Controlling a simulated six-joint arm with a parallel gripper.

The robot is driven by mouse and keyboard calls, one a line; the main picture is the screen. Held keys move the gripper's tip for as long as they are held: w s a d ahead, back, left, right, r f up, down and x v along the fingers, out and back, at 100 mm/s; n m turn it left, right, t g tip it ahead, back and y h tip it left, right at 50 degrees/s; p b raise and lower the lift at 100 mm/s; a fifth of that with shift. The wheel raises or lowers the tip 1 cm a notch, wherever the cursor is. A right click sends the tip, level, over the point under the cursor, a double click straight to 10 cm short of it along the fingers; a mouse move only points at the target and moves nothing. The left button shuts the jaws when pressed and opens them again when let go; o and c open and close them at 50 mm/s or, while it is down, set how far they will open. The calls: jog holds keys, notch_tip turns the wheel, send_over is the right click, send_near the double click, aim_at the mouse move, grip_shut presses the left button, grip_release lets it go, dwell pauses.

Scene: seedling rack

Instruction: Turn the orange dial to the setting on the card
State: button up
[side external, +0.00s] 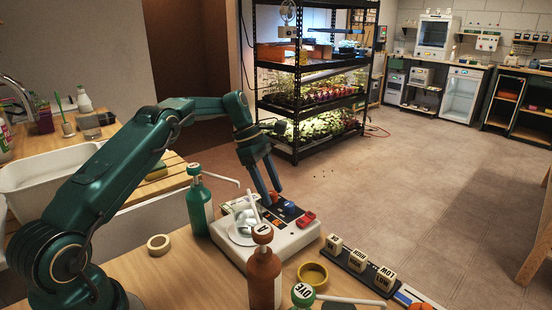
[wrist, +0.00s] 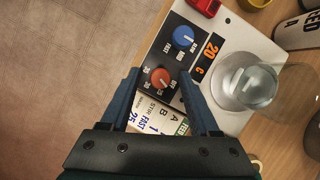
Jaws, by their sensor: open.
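The orange dial (wrist: 161,78) sits on a black panel of the white device, with small markings around it, one reading OFF. My gripper (wrist: 157,76) is open, one finger on each side of the dial; I cannot tell whether either finger touches it. In the side external view my gripper (side external: 268,197) reaches down over the panel. The card (wrist: 150,118) lies beside the panel, partly hidden by my gripper; STIR, FAST and 25 show on it. A display (wrist: 207,53) beside the dials reads 20 C.
A blue dial (wrist: 184,38) and a red switch (side external: 306,218) are on the same device. A glass vessel (wrist: 255,86) stands on its white plate. A brown bottle (side external: 264,278) and a green bottle (side external: 198,207) stand close by. Open floor lies beyond the bench edge.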

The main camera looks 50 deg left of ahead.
jog(key=n+t+y, duration=0.1)
jog(key=n, duration=0.3)
jog(key=shift+s, duration=0.2)
jog(key=shift+t, duration=0.3)
jog(key=v, duration=0.5)
jog(key=shift+w, duration=0.15)
jog(key=s+d+r+m+t+y, duration=0.1)
jog(key=s+d+r+m, duration=0.4)
jog(key=d+r, duration=0.6)
jog(key=s+d+f+m, duration=0.1)
jog(key=s+d+m, duration=0.1)
jog(key=s+m, duration=0.6)
jog(key=s+d+f+m+t+y, duration=0.1)
jog(key=s+m, duration=0.8)
jog(key=shift+d+t+y, duration=0.3)
jog(key=shift+d, duration=0.1)
jog(key=shift+s+f, duration=0.1)
